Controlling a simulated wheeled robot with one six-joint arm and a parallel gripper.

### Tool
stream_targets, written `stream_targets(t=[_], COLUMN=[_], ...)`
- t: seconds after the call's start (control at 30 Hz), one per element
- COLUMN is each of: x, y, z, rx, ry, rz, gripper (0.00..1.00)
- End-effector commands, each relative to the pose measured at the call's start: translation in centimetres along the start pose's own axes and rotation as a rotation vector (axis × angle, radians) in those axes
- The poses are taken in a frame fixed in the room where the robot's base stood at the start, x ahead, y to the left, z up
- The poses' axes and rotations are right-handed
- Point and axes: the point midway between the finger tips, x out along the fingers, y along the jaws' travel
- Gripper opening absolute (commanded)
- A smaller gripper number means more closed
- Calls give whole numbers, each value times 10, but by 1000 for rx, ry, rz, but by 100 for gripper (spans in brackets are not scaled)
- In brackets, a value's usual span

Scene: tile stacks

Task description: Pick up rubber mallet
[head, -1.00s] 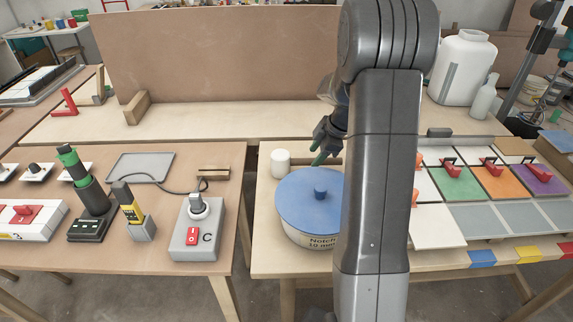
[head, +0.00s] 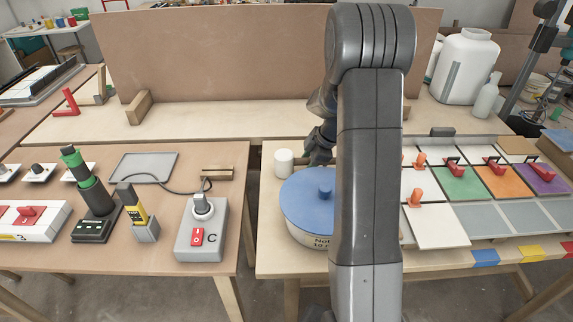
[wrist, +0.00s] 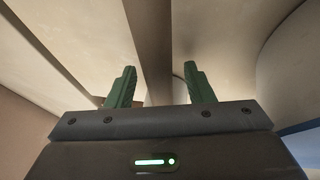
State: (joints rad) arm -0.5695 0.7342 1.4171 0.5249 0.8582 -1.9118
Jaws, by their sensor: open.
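I cannot make out a rubber mallet for certain in either view; my arm hides part of the table behind the tub. My gripper (head: 316,158) is behind the blue-lidded tub (head: 308,205) in the head view, to the right of a small white cylinder (head: 284,162). In the wrist view my gripper (wrist: 159,70) shows two green fingers standing apart, with nothing clearly held between them. A dark strip (wrist: 155,35) runs between the fingers; I cannot tell whether it is a handle or a gap. A pale curved wall (wrist: 290,60) is close on the right.
Coloured tiles (head: 463,184) with red and orange handles cover the right part of the table. A grey switch box (head: 202,230) and upright tools stand on the left table (head: 130,258). A tall brown board (head: 230,55) stands at the back. A white jug (head: 466,65) is at the back right.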

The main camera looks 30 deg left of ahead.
Motion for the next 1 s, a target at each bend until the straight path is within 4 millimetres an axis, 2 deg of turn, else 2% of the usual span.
stream_targets(t=[0.93,0.97,1.0], x=[3,3,3], y=[-1,-1,-1], z=[1,1,1], rx=[0,0,0], ry=[0,0,0], rz=[0,0,0], gripper=[48,46,38])
